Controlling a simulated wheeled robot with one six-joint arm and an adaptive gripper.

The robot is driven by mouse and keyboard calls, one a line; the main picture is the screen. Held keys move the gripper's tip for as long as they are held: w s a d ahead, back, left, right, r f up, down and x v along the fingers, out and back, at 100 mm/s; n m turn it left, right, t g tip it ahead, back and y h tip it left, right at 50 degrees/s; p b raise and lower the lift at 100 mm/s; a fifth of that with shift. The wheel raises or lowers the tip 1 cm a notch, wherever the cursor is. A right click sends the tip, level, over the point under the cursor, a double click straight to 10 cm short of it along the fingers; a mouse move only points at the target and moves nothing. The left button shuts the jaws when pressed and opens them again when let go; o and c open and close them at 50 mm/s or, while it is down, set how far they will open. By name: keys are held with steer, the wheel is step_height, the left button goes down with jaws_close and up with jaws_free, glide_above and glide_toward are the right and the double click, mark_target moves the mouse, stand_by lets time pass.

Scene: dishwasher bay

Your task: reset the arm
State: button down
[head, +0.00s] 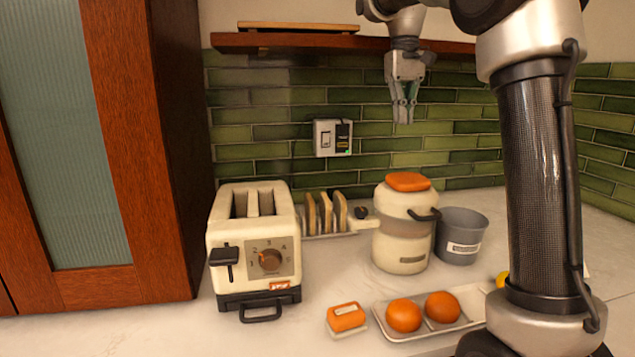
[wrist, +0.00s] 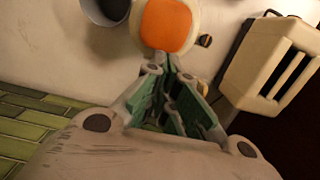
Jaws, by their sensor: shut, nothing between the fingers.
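My gripper (head: 404,112) hangs pointing down in the upper right of the head view, in front of the green tiled wall. It is shut and empty, high above the counter and above the cream canister (head: 403,235) with the orange lid (head: 408,181). In the wrist view, the fingers (wrist: 168,66) come together at the bottom edge of the orange lid (wrist: 166,24) in the picture. The fingers look clear of the lid in the head view.
A cream toaster (head: 254,240) stands left, by a wooden cabinet (head: 150,150). A rack with toast slices (head: 326,212) and a grey pot (head: 460,235) flank the canister. A tray (head: 400,337) with orange fruits and an orange block (head: 345,316) lie in front. A shelf (head: 290,42) is behind.

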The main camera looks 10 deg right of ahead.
steer(key=s+f+t, duration=0.2)
steer(key=s+f, duration=0.3)
steer(key=s, duration=0.4)
steer(key=s+f+t, duration=0.1)
steer(key=s+f, duration=0.4)
steer(key=s, duration=0.4)
steer(key=s+f+t, duration=0.2)
steer(key=s+f, duration=0.3)
steer(key=s, duration=0.5)
steer(key=shift+d+f+t, duration=0.3)
steer(key=shift+f, duration=0.1)
steer(key=c, duration=2.2)
jaws_free()
